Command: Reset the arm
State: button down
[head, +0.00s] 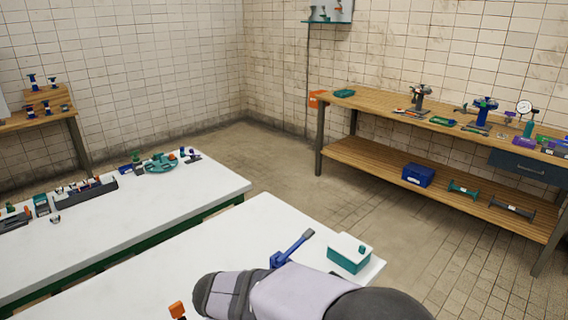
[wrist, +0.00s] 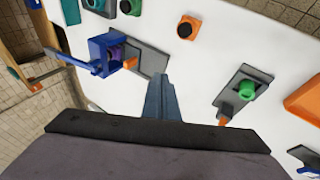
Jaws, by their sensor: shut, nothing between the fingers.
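My gripper (wrist: 163,98) shows in the wrist view as narrow blue-grey fingers, closed together with nothing between them, above the white table (wrist: 190,75). To its left stands a blue fixture (wrist: 98,52) with a long lever, a purple round part and an orange piece, beside a grey plate. To its right is a grey plate with a green knob (wrist: 246,90). In the head view my grey arm links lie across the near white table (head: 245,225), and the fingers are hidden. A blue lever part (head: 290,250) shows just beyond the arm there.
A white and teal box (head: 349,253) stands at the near table's right corner. An orange block with a black knob (wrist: 189,28) and an orange tray (wrist: 305,100) are on the table.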

jog(key=s+d+f+g, duration=0.1)
jog(key=s+f, duration=0.1)
jog(key=s, duration=0.1)
jog(key=s+d+f+g, duration=0.1)
jog(key=s+d+f, duration=0.1)
jog(key=s, duration=0.1)
jog(key=s+d+f+g, duration=0.1)
jog(key=s+f, duration=0.1)
jog(key=s, duration=0.1)
jog(key=shift+s+d+g+h, duration=0.15)
jog(key=shift+s+g+h, duration=0.15)
jog(key=shift+h, duration=0.1)
jog(key=s+d+r+m+g+y+p, duration=0.1)
jog(key=s+d+r+m+g+p, duration=0.2)
jog(key=s+d+m, duration=0.6)
jog(key=w+d+r+m+p, duration=0.1)
jog(key=d+r, duration=0.2)
jog(key=d, duration=0.7)
jog(key=shift+w+d+m+y+p, duration=0.15)
jog(key=shift+d+m+y+p, duration=0.15)
jog(key=shift+m+y+p, duration=0.1)
